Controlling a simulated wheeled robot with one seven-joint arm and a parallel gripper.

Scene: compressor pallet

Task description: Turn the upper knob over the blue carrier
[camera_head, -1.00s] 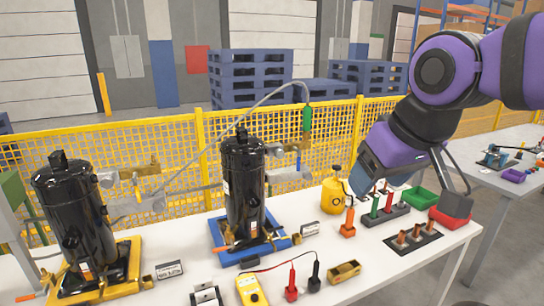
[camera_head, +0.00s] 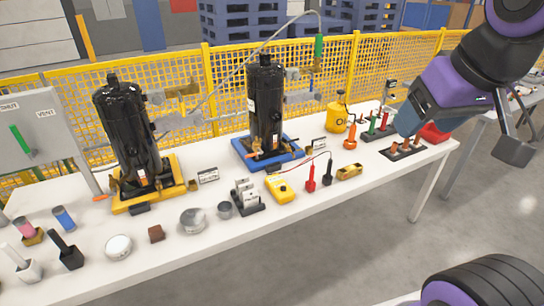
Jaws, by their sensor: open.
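A black compressor (camera_head: 265,100) stands upright on the blue carrier (camera_head: 242,157) near the back of the white table. Beside its upper right side is a grey and brass fitting (camera_head: 294,73), with a second fitting (camera_head: 298,97) below it. A thin grey hose arches over the compressor to a green handle (camera_head: 319,47) above the fittings. The upper knob is too small to tell from these fittings.
A second black compressor (camera_head: 125,125) stands on a yellow carrier (camera_head: 178,197) to the left. A yellow meter (camera_head: 280,188), probes and small parts lie along the front. A yellow bottle (camera_head: 337,117) and racks fill the right end. Yellow mesh fencing (camera_head: 215,85) runs behind.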

